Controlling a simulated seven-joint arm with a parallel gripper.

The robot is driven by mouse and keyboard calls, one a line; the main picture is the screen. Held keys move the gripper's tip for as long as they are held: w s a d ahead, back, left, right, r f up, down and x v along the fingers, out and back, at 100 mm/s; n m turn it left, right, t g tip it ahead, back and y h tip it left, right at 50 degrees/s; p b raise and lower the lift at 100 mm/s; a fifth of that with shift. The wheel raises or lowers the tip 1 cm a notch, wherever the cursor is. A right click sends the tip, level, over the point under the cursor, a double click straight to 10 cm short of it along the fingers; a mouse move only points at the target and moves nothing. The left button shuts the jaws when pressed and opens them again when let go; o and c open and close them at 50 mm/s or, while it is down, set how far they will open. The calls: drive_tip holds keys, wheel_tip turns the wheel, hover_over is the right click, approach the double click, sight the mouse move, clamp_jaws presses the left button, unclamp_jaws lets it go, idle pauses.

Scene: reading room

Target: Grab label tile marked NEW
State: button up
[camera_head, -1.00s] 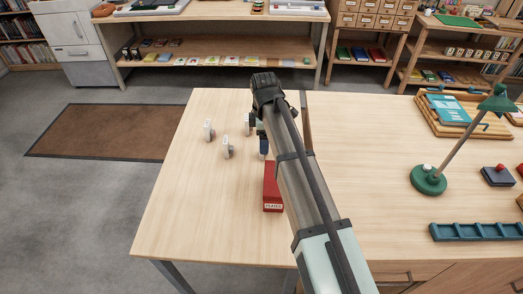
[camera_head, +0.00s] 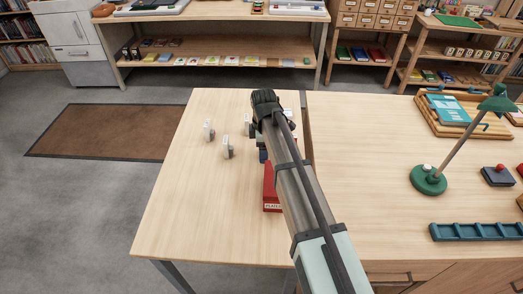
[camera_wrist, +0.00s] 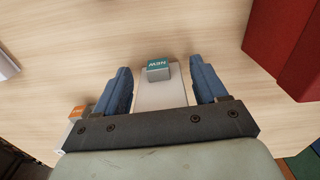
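The NEW tile is a pale upright piece with a teal top face (camera_wrist: 158,63) whose white lettering appears upside down in the wrist view. My gripper (camera_wrist: 162,83) has its two blue fingers apart, one on each side of the tile's pale body, with narrow gaps seeming to show. In the head view my arm covers most of the gripper, and a dark blue part of it (camera_head: 263,156) shows beside the red box. I cannot tell the NEW tile apart in the head view.
Other pale tiles stand on the table to the left: one (camera_head: 208,131), one nearer (camera_head: 228,149), one by my arm (camera_head: 247,125). An orange-topped tile (camera_wrist: 78,112) is near my left finger. A red box (camera_head: 269,188) is close by on the right in the wrist view.

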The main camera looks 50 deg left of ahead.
drive_tip(key=c, duration=0.9)
drive_tip(key=shift+r, duration=0.1)
